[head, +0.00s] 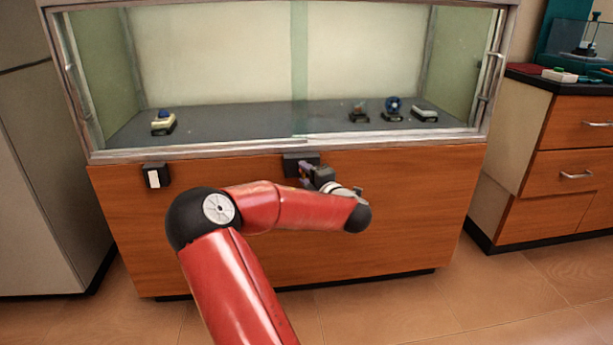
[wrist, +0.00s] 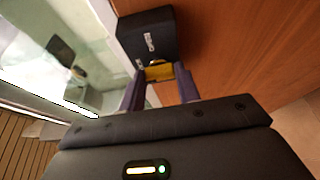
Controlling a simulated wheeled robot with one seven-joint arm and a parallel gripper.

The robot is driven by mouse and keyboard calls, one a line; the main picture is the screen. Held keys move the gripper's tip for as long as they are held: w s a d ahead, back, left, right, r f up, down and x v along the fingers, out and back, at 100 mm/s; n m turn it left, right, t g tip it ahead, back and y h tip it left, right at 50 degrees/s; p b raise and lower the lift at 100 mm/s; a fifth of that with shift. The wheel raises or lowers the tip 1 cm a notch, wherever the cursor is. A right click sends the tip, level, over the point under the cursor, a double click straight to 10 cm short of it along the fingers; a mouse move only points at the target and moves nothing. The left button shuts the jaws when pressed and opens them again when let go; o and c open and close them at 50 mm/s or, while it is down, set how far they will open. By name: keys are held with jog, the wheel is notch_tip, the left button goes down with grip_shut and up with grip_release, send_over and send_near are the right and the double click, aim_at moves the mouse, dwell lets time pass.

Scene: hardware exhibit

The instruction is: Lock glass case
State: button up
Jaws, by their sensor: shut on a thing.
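The glass case (head: 220,60) stands ahead on an orange wooden cabinet front, with its glass panels across the opening. A black lock box (head: 291,160) is mounted on the wood just below the middle of the glass; it also shows in the wrist view (wrist: 147,32). My gripper (head: 305,172) is at this box. In the wrist view my gripper (wrist: 160,88) has its two purple-grey fingers on either side of a small yellow piece (wrist: 159,72) at the box's near face. The fingers are shut on it. Whether the piece turns or sits inside the box cannot be told.
A second small black box with a white plate (head: 154,176) is on the wood to the left. Several small exhibits (head: 392,108) stand inside the case. A wooden drawer cabinet (head: 565,150) stands at right, a pale cabinet (head: 40,180) at left. Floor shows in front.

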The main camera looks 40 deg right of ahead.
jog(key=o, duration=1)
jog(key=s, duration=0.2)
jog(key=s+a, duration=0.1)
jog(key=s, duration=0.4)
jog(key=shift+s+a, duration=0.15)
jog(key=shift+s, duration=0.2)
